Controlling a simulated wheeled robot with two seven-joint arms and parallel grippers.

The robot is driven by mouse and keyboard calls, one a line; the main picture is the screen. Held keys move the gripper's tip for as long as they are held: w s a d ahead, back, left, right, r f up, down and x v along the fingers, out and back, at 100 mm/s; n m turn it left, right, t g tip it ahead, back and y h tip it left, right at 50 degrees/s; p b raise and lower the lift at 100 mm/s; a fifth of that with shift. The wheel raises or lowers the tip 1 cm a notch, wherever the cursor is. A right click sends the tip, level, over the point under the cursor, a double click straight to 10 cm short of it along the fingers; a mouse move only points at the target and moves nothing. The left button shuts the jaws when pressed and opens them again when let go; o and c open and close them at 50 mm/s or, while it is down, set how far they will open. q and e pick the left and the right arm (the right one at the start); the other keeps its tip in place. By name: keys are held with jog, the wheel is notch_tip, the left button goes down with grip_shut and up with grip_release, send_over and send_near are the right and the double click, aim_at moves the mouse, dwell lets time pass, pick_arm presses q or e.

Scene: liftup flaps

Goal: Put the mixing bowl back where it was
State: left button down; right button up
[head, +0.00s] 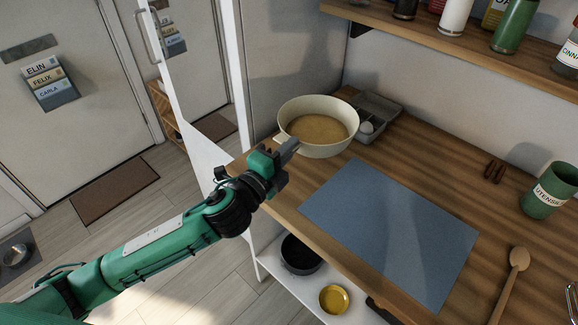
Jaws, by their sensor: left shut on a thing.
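The cream mixing bowl (319,145) is on the wooden counter at the back left, close to the wall corner, with a brown mix inside. It looks upright; whether its base touches the counter is hard to tell. The fingertips are small and partly hidden against the bowl. My right gripper is not in view.
A grey egg tray (378,112) stands just right of the bowl. A blue mat (390,225) covers the counter front. A jar shelf (470,38) overhangs the back. A white upright panel (190,100) stands left.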

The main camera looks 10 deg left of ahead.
aim_at(300, 152)
pick_arm(q)
notch_tip(300, 152, down, 4)
jog(key=shift+f+b, duration=0.1)
jog(key=shift+b, duration=0.25)
jog(key=shift+f, duration=0.35)
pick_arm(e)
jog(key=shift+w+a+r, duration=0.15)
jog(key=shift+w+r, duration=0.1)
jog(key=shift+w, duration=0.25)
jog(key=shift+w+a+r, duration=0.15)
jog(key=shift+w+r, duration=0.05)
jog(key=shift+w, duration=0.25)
pick_arm(q)
jog(key=shift+f, duration=0.1)
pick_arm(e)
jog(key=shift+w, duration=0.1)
pick_arm(q)
jog(key=c, duration=2)
grip_release()
jog(key=shift+f, duration=0.1)
jog(key=o, duration=0.4)
jog(key=shift+o, duration=0.2)
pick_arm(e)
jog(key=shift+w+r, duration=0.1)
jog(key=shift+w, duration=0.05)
pick_arm(q)
jog(key=shift+r, duration=0.2)
